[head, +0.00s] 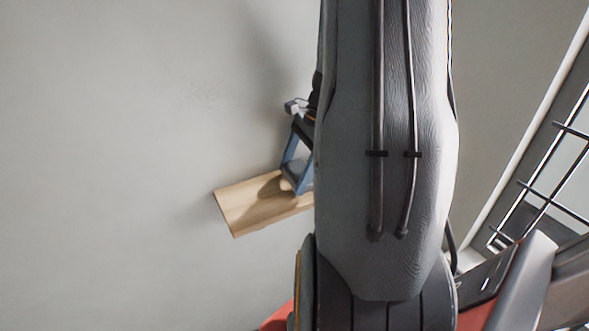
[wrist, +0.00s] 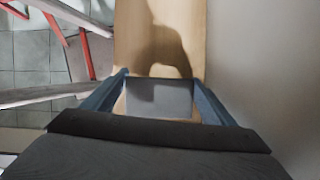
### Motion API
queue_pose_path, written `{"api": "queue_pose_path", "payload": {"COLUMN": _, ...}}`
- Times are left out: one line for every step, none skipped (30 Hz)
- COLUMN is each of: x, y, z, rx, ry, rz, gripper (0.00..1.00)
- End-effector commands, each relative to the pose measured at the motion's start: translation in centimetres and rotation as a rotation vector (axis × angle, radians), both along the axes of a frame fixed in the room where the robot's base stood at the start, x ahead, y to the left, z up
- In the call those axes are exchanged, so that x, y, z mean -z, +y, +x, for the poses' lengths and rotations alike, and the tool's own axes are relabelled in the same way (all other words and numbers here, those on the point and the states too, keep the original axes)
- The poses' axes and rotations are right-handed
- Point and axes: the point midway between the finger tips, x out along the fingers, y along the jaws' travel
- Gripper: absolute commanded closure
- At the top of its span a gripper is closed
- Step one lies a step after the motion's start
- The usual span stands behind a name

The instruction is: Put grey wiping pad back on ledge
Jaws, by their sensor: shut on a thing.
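The grey wiping pad (wrist: 158,98) is between the two blue fingers of my gripper (wrist: 160,80) in the wrist view. The gripper is shut on it. The ledge (wrist: 185,35) is a light wooden board along the wall; it runs away from the gripper in the wrist view. In the head view the ledge (head: 245,213) is left of my arm, with its right end hidden behind the arm. My gripper (head: 295,187) and the pad (head: 297,170) are over the ledge there, partly hidden by the arm. I cannot tell whether the pad touches the wood.
A plain grey wall (head: 120,150) fills the left of the head view. A black wire rack or railing (head: 545,190) is at the right. The wrist view shows a tiled floor (wrist: 35,60) at left, with red and grey bars above it. The ledge beyond the fingers looks bare.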

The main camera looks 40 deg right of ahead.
Motion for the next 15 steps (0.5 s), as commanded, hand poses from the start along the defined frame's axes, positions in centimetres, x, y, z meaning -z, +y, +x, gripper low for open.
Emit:
{"api": "queue_pose_path", "payload": {"x": 0.05, "y": 0.01, "z": 0.0, "rx": 0.0, "ry": 0.001, "rz": 0.0, "gripper": 0.65}}
{"api": "queue_pose_path", "payload": {"x": 0.1, "y": 0.0, "z": 0.03, "rx": 0.0, "ry": 0.0, "rz": 0.0, "gripper": 0.65}}
{"api": "queue_pose_path", "payload": {"x": 0.12, "y": -0.02, "z": 0.03, "rx": 0.0, "ry": 0.0, "rz": 0.0, "gripper": 0.65}}
{"api": "queue_pose_path", "payload": {"x": 0.13, "y": -0.03, "z": 0.04, "rx": 0.0, "ry": 0.0, "rz": 0.0, "gripper": 0.65}}
{"api": "queue_pose_path", "payload": {"x": 0.13, "y": -0.03, "z": 0.04, "rx": 0.0, "ry": 0.0, "rz": 0.0, "gripper": 0.65}}
{"api": "queue_pose_path", "payload": {"x": 0.13, "y": -0.03, "z": 0.04, "rx": 0.0, "ry": 0.0, "rz": 0.0, "gripper": 0.65}}
{"api": "queue_pose_path", "payload": {"x": 0.13, "y": -0.03, "z": 0.04, "rx": 0.0, "ry": 0.0, "rz": 0.0, "gripper": 0.65}}
{"api": "queue_pose_path", "payload": {"x": 0.14, "y": -0.03, "z": 0.04, "rx": 0.0, "ry": 0.0, "rz": 0.0, "gripper": 0.65}}
{"api": "queue_pose_path", "payload": {"x": 0.19, "y": -0.03, "z": 0.04, "rx": 0.0, "ry": 0.0, "rz": 0.0, "gripper": 0.65}}
{"api": "queue_pose_path", "payload": {"x": 0.27, "y": -0.03, "z": 0.04, "rx": 0.0, "ry": 0.0, "rz": 0.0, "gripper": 0.65}}
{"api": "queue_pose_path", "payload": {"x": 0.37, "y": -0.03, "z": 0.03, "rx": 0.001, "ry": 0.0, "rz": 0.0, "gripper": 0.65}}
{"api": "queue_pose_path", "payload": {"x": 0.48, "y": -0.03, "z": 0.04, "rx": 0.001, "ry": 0.0, "rz": 0.0, "gripper": 0.65}}
{"api": "queue_pose_path", "payload": {"x": 0.42, "y": -0.04, "z": 0.03, "rx": 0.0, "ry": 0.0, "rz": -0.001, "gripper": 0.16}}
{"api": "queue_pose_path", "payload": {"x": 0.41, "y": -0.04, "z": 0.03, "rx": 0.0, "ry": 0.0, "rz": -0.001, "gripper": 0.11}}
{"api": "queue_pose_path", "payload": {"x": 0.4, "y": -0.04, "z": 0.03, "rx": 0.0, "ry": 0.0, "rz": -0.001, "gripper": 0.04}}
